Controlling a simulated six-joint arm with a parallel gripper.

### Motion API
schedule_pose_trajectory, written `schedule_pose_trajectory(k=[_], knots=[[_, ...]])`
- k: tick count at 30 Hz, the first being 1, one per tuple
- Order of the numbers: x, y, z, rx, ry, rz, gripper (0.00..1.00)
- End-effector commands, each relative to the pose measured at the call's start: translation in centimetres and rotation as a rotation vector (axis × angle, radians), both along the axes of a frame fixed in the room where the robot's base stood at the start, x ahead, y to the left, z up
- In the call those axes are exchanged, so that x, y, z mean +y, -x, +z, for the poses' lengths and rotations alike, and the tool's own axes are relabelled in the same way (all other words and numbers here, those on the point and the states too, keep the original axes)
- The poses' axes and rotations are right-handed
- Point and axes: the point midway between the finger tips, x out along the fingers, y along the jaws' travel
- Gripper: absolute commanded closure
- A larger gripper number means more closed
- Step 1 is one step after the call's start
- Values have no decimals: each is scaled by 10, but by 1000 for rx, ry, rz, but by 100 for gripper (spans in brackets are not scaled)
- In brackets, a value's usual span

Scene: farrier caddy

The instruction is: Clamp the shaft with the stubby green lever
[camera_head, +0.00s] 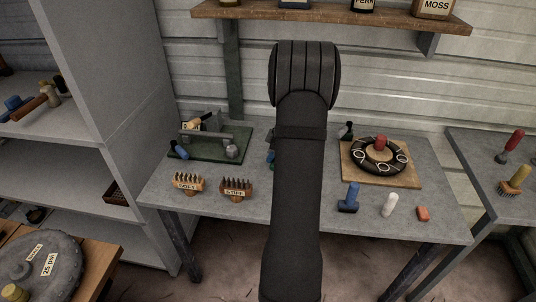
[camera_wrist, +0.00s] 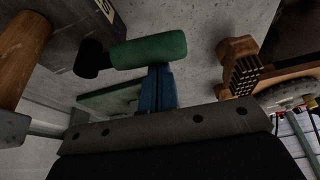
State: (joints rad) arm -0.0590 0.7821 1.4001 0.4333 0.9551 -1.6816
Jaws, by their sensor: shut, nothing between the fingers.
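A stubby green lever (camera_wrist: 152,49) with a black end lies across the wrist view, just beyond my fingertips. My gripper (camera_wrist: 160,68) has its blue fingers shut and empty, with their tips at the lever's lower edge; I cannot tell whether they touch it. In the head view my arm hides most of the gripper and lever; only a small green patch (camera_head: 272,166) shows beside the arm. A wooden shaft (camera_wrist: 22,58) with a grey metal part is at the wrist view's left. A green-based fixture (camera_head: 222,153) stands at the bench's left, with a blue-handled lever (camera_head: 181,151).
Two brushes, one marked soft (camera_head: 188,184) and one marked stiff (camera_head: 236,188), stand at the front. A dark ring (camera_head: 362,160) on a wooden board is at the right. A blue tool (camera_head: 350,197), white piece (camera_head: 389,205) and red piece (camera_head: 422,213) stand before it. A shelf (camera_head: 350,16) hangs above.

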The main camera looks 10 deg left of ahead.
Motion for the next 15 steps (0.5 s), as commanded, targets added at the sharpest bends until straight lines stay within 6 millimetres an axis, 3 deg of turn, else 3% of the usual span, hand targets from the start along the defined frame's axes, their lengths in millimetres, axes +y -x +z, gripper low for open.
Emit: schedule_pose_trajectory(k=[15], knots=[[-8, 2, 0, -1, 1, -6, 100]])
